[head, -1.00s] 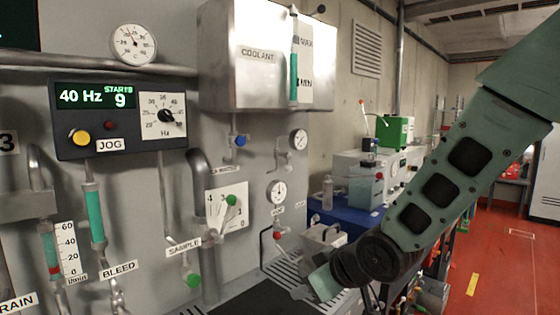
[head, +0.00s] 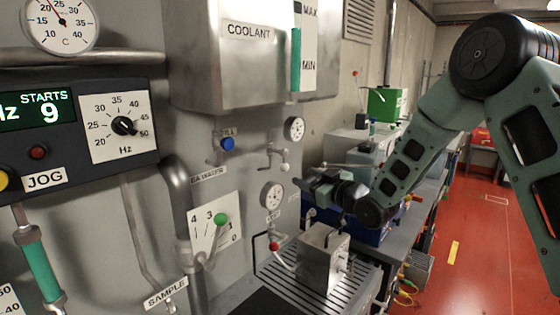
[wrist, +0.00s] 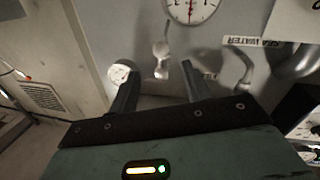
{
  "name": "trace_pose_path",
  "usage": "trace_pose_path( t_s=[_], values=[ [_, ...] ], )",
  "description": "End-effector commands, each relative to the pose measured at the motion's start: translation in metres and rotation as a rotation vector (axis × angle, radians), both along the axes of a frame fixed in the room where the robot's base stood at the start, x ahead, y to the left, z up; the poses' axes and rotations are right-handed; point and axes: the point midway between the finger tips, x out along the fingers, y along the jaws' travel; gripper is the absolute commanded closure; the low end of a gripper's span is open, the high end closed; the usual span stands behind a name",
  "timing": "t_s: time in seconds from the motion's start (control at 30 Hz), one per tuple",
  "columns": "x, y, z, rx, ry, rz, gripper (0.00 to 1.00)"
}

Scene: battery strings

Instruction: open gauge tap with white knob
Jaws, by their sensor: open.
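The gauge tap's white knob (head: 284,167) sits on a small grey pipe fitting on the wall panel, below the upper small gauge (head: 295,129). In the wrist view, which looks upside down, the white knob (wrist: 161,48) shows just beyond my fingertips, on its pipe. The upper gauge (wrist: 120,72) lies beside the left finger in that view. My gripper (head: 302,184) reaches in from the right, just below and right of the knob. In the wrist view, my gripper (wrist: 158,66) is open and empty, its fingers apart from the knob.
A lower gauge (head: 272,195) and a tap with a red knob (head: 274,246) are close below. A blue knob (head: 227,144) and a green knob (head: 221,219) are to the left. A metal box (head: 323,258) stands on a slatted tray below. The coolant tank (head: 240,60) juts out above.

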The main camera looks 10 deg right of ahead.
Motion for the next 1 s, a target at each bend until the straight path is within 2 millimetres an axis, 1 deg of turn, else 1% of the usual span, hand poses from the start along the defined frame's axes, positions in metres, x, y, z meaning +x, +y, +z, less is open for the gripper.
trace_pose_path(
  t_s=[0.03,0.07,0.3,0.5,0.7,1.0],
  values=[
    [0.010,0.007,0.004,0.002,0.000,0.003,0.52],
    [0.016,0.009,0.005,0.002,0.000,0.003,0.52],
    [0.061,0.031,0.004,0.002,0.001,0.003,0.52],
    [0.092,0.044,0.003,0.002,0.001,0.002,0.52],
    [0.108,0.050,0.002,0.001,0.001,0.001,0.52],
    [0.111,0.052,0.000,0.001,0.001,0.001,0.52]
  ],
)
